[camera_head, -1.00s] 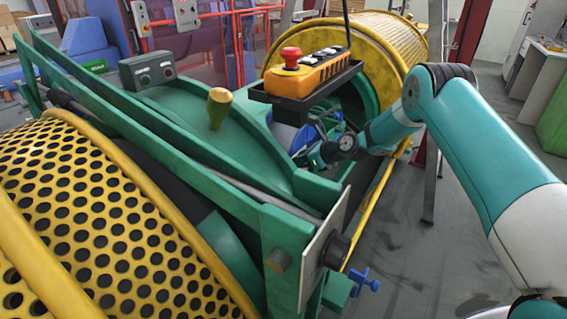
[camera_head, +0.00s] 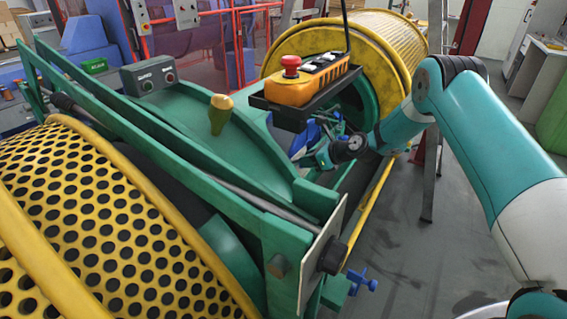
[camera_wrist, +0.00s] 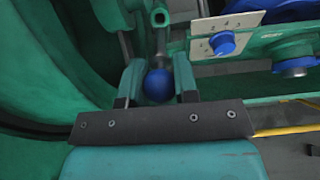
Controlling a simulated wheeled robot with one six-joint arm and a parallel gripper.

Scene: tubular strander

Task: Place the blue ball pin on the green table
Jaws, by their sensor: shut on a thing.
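The blue ball pin (camera_wrist: 158,86) shows in the wrist view as a blue ball between the fingers of my gripper (camera_wrist: 158,90). My gripper is shut on it. A grey metal rod runs up from the ball in the picture; I cannot tell whether it is seated in a part of the machine. In the head view my gripper (camera_head: 322,157) is low beside the machine's opening, below the orange control box, and the pin cannot be made out there. A green block at the right edge (camera_head: 554,126) may be the green table; its top is not clearly visible.
The orange control box (camera_head: 306,84) with a red button hangs just above my gripper. Yellow perforated guard (camera_head: 100,215) and green machine frames stand close on the left. A ladder leg (camera_head: 432,180) stands right of the machine. Grey floor (camera_head: 420,255) is free at the lower right.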

